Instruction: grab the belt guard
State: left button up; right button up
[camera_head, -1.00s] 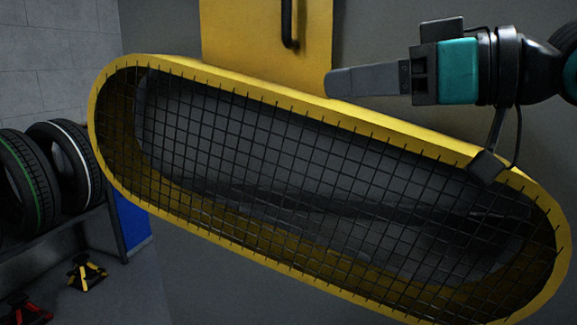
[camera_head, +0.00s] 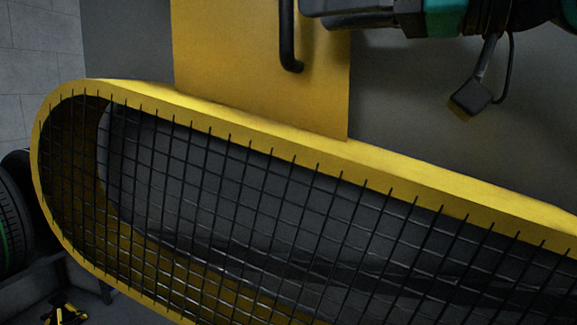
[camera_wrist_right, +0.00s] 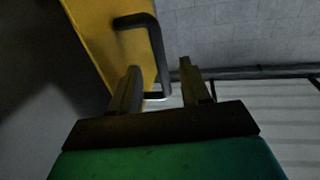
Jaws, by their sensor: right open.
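The belt guard (camera_head: 330,160) is a long yellow rounded frame with a black wire mesh, slanting down to the right in the head view; its right end is cut off. Behind it stands a flat yellow panel (camera_head: 230,65) with a black bar handle (camera_head: 287,40). I cannot tell whether panel and guard are one piece. My right gripper (camera_head: 305,12) is above the guard, at the top edge, its fingertips close to the handle. In the right wrist view the gripper (camera_wrist_right: 158,67) is open, with the handle (camera_wrist_right: 152,35) in line with the gap between its fingers. My left gripper is not in view.
Tyres (camera_head: 14,215) on a rack stand at the far left, with a yellow and black stand (camera_head: 65,312) on the floor below. A grey surface (camera_head: 450,120) lies behind the guard. A pale block wall is at the far left.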

aim_at(267, 76)
jog(key=x, duration=0.7)
jog(key=shift+a, duration=0.25)
jog(key=shift+w, duration=0.15)
grip_shut()
dwell(0.8)
jog(key=shift+d+r, duration=0.1)
jog(key=shift+r, duration=0.1)
